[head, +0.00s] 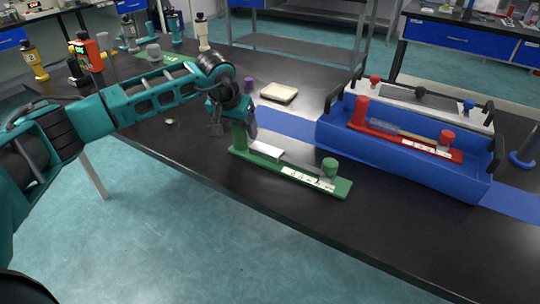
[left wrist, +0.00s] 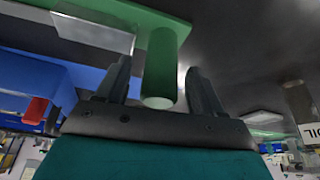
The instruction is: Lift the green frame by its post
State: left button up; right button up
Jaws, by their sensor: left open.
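The green frame (head: 270,168) lies on the black table near its front edge. It is a long flat base with a taller post (head: 240,138) at its left end and a short round knob (head: 328,168) at its right end. My left gripper (head: 234,122) is over the left post, pointing down, with its jaws open. In the left wrist view the post (left wrist: 161,60) stands between the two fingers (left wrist: 158,70), with a gap visible on each side. My right gripper is not in view.
Bottles stand at the back left.

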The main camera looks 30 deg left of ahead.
pick_arm(q)
jog(key=shift+w+f, duration=0.15)
jog(key=shift+f, duration=0.15)
jog(key=shift+c, duration=0.3)
jog(key=c, duration=1.2)
